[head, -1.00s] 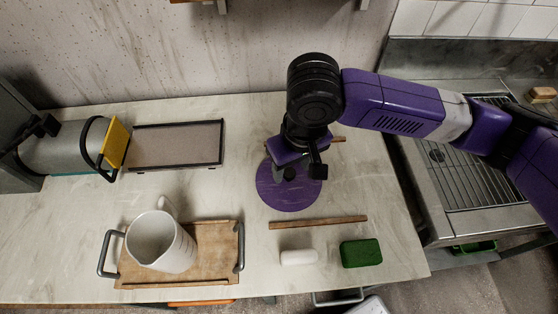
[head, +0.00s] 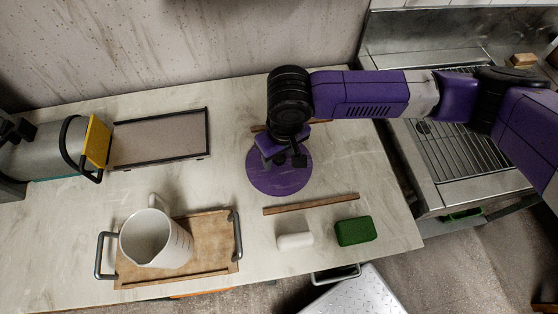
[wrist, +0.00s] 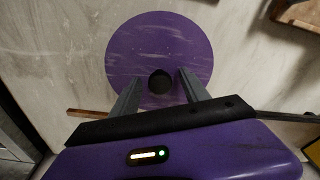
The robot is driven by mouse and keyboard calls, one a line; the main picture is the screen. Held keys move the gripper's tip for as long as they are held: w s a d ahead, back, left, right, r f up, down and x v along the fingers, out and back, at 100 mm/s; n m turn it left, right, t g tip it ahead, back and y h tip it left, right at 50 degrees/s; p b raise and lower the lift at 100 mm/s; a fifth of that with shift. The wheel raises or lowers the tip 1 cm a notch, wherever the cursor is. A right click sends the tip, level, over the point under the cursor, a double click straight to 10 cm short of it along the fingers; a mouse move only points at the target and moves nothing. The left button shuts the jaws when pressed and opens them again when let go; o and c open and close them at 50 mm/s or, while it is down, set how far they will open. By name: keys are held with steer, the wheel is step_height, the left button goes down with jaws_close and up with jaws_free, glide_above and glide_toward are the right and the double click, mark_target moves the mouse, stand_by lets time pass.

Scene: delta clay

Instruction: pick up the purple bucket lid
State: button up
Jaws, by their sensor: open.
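The purple bucket lid (head: 280,178) is a flat round disc lying on the marble counter. It also shows in the wrist view (wrist: 160,40), with a dark round knob (wrist: 159,82) on it. My gripper (head: 284,160) is over the far part of the lid in the head view and hides some of it. In the wrist view my gripper (wrist: 160,90) is open, with one finger on each side of the knob. The fingers are apart from the knob and nothing is held. How high the fingertips are above the lid I cannot tell.
A wooden strip (head: 311,204), a white bar (head: 295,241) and a green sponge (head: 356,231) lie in front of the lid. A wooden tray (head: 211,228) with a white jug (head: 152,240) stands at left. A dark-framed panel (head: 160,138) is behind it. Bare counter lies left of the lid.

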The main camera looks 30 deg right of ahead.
jaws_close()
steer(key=shift+r, duration=0.15)
